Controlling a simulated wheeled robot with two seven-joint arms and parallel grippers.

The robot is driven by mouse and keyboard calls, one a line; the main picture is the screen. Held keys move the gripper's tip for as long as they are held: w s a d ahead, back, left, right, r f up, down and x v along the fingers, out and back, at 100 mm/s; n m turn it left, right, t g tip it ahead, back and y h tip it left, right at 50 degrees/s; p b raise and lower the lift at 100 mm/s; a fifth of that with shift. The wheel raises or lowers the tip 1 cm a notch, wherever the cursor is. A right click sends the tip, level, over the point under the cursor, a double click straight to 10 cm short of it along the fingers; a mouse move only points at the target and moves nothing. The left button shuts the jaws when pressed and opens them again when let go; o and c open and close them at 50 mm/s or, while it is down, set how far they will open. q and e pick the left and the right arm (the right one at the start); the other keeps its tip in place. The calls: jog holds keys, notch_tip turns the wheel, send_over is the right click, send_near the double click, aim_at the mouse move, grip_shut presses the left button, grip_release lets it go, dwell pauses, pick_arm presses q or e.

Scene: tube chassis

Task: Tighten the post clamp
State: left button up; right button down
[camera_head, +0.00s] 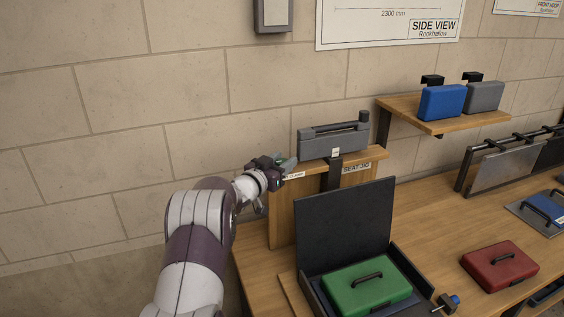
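My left gripper (277,165) comes in from the left and is at the upper left corner of the wooden stand (284,215). A small white label there, which seems to read "CLAMP" (295,175), is just right of it. The post clamp itself is hidden or too small to make out behind my gripper. I cannot tell whether the fingers are open, or whether they touch anything. A grey device with a handle bar (334,142) sits on top of the stand, above a dark upright strip (332,175). My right gripper is not in view.
An open black case (345,230) holds a green case (366,284) in front of the stand. A red case (500,265) lies to the right. A wall shelf (440,124) carries blue and grey cases.

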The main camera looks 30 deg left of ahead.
pick_arm(q)
jog(key=shift+r+h+p, duration=0.15)
jog(key=shift+h+p, duration=0.15)
jog(key=shift+p, duration=0.2)
jog(key=m+h+p, duration=0.2)
jog(key=shift+a+g+h, duration=0.1)
jog(key=shift+g+h, duration=0.2)
jog(key=shift+h, duration=0.1)
jog(key=m+g+h+p, duration=0.1)
jog(key=m+h, duration=0.1)
jog(key=shift+h, duration=0.4)
jog(key=shift+m+g+h+p, duration=0.35)
jog(key=shift+m+g+h, duration=0.35)
jog(key=shift+m+h, duration=0.3)
jog(key=shift+h, duration=0.3)
jog(key=o, duration=0.7)
